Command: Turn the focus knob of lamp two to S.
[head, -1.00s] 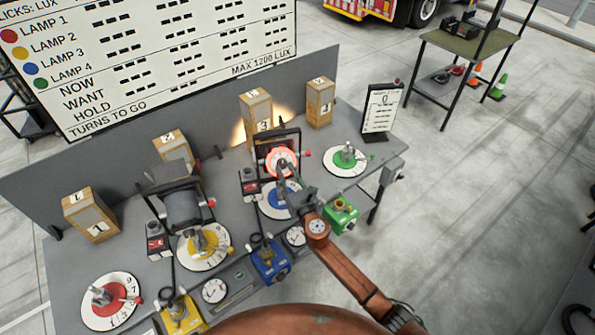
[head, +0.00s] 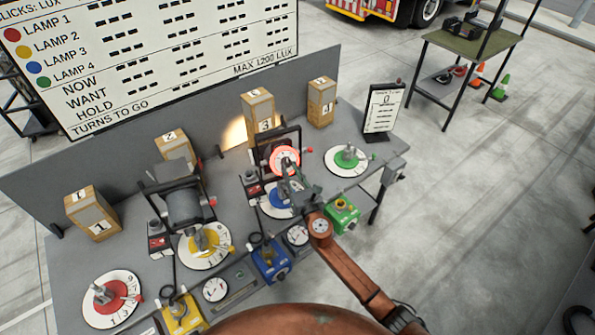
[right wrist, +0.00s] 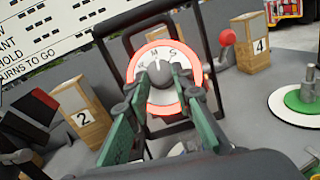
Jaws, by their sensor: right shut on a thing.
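My right gripper (head: 289,172) is shut on the focus knob (right wrist: 160,74) at the back of the lit lamp on the blue-hubbed dial (head: 271,207), facing box 3. In the right wrist view, the gripper's green fingers (right wrist: 157,92) close on the knob from both sides. A white dial face with letters and a glowing red ring (right wrist: 195,72) surrounds the knob. The exact pointer setting is hard to read. Lamp two (head: 183,205), a dark cylinder in a yoke, stands unlit on the yellow-hubbed dial (head: 195,258), apart from the gripper. My left gripper is not in view.
Numbered boxes (head: 258,118) stand along the grey back panel (head: 330,75). A green-hubbed dial (head: 336,165) is right of the gripped lamp. Yellow, blue (head: 270,262) and green (head: 342,214) boxes line the table's front. A small sign (head: 384,108) stands at the right end.

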